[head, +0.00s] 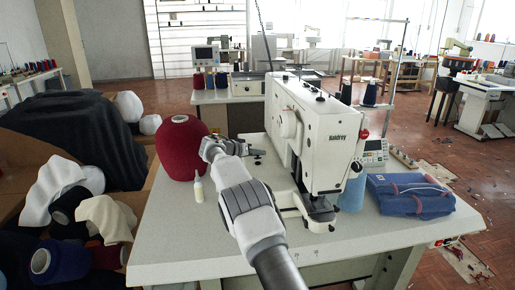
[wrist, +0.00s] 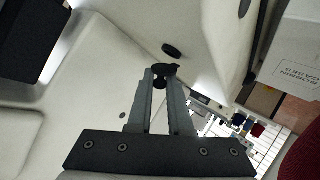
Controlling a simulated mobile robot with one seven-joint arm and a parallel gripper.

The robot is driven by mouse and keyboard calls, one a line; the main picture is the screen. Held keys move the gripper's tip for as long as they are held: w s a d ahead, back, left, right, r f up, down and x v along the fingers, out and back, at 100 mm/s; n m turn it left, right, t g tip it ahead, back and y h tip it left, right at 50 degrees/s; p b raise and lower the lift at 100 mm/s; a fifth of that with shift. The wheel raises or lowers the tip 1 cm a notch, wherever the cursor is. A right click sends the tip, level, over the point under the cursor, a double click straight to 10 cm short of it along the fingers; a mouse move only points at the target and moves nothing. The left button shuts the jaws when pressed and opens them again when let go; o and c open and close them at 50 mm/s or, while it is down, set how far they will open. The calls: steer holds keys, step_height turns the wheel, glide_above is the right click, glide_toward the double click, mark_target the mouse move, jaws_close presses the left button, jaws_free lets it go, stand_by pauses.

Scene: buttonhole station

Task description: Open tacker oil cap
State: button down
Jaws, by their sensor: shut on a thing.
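The tacker (head: 322,135) is a white machine marked Haldrey, standing on the pale table. My gripper (head: 246,149) reaches in to the left of it, low over the table. In the wrist view my gripper (wrist: 162,78) has its two fingertips closed around a small black cap (wrist: 165,68). A black oval (wrist: 172,50) lies just beyond the cap on a pale surface, apart from the fingers.
A dark red thread cone (head: 182,148) and a small white bottle (head: 198,190) stand left of my arm. Folded blue denim (head: 410,196) and a blue cone (head: 352,192) are on the right. The table's front left (head: 180,245) is clear. A white box (wrist: 295,55) shows in the wrist view.

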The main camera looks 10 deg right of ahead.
stand_by(0.3)
steer(key=c, duration=0.8)
jaws_free()
steer(key=shift+c, duration=0.2)
steer(key=shift+a+r, duration=0.1)
steer(key=v, duration=1.7)
steer(key=shift+s, duration=0.15)
